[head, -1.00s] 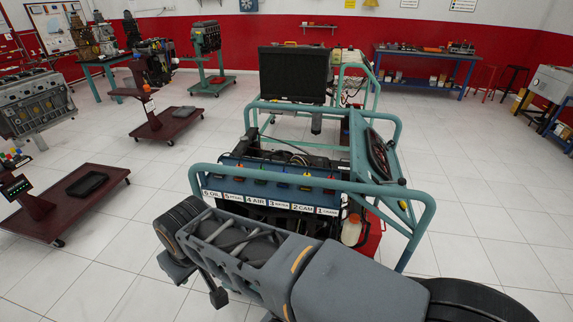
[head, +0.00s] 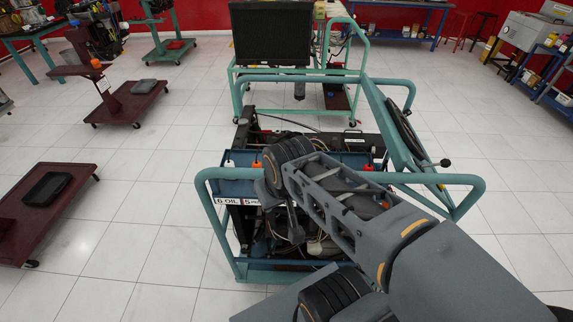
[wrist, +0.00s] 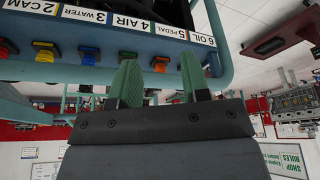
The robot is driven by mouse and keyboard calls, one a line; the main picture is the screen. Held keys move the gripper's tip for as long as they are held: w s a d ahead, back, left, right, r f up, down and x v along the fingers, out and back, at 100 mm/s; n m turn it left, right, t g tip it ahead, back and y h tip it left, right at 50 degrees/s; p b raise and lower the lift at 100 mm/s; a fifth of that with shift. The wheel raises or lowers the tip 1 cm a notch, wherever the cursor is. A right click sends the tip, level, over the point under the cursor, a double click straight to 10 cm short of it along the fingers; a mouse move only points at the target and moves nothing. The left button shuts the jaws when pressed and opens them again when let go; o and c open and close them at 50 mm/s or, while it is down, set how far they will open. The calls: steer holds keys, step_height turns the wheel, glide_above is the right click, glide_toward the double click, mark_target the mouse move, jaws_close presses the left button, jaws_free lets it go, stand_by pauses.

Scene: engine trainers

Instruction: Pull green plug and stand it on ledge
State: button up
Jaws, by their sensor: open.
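My gripper (wrist: 159,65) is open and empty in the wrist view, which is upside down. Its two green fingers point at the blue ledge (wrist: 232,45) with the numbered labels. An orange plug (wrist: 160,62) under the 5 PEDAL label shows between the fingers. In the head view my arm hides most of the ledge (head: 240,188), and my fingers are hidden there.
Blue (wrist: 89,55) and yellow (wrist: 46,50) plugs stand along the ledge. A white plug (head: 229,163) is at its left end in the head view. Teal rails (head: 225,173) frame the engine stand. A maroon trolley (head: 65,205) stands left, with clear floor between.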

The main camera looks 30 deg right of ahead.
steer(key=shift+o, duration=0.9)
steer(key=shift+w+r, duration=0.1)
steer(key=shift+r, duration=0.05)
steer(key=shift+o, duration=0.3)
steer(key=w+d+r+m+g+p, duration=0.1)
steer(key=w+d+r+m+p, duration=0.1)
steer(key=w+p, duration=0.4)
steer(key=shift+w+d+r+g, duration=0.3)
steer(key=shift+w+d+r, duration=0.3)
steer(key=shift+w+d, duration=0.2)
steer(key=w+d+p, duration=0.1)
steer(key=w+m+p, duration=0.1)
steer(key=w+d+m+g+p, duration=0.1)
steer(key=w, duration=0.1)
steer(key=shift+d+f, duration=0.3)
steer(key=shift+m+g, duration=0.6)
steer(key=shift+m, duration=0.3)
steer(key=w+d+f+p, duration=0.1)
steer(key=w, duration=0.1)
steer(key=w+d+f+p, duration=0.2)
steer(key=shift+d, duration=0.3)
steer(key=shift+w+d+f, duration=0.2)
steer(key=shift+f, duration=0.15)
steer(key=shift+f, duration=0.1)
step_height(320, 180, down, 9)
steer(key=b, duration=0.6)
steer(key=shift+b, duration=0.3)
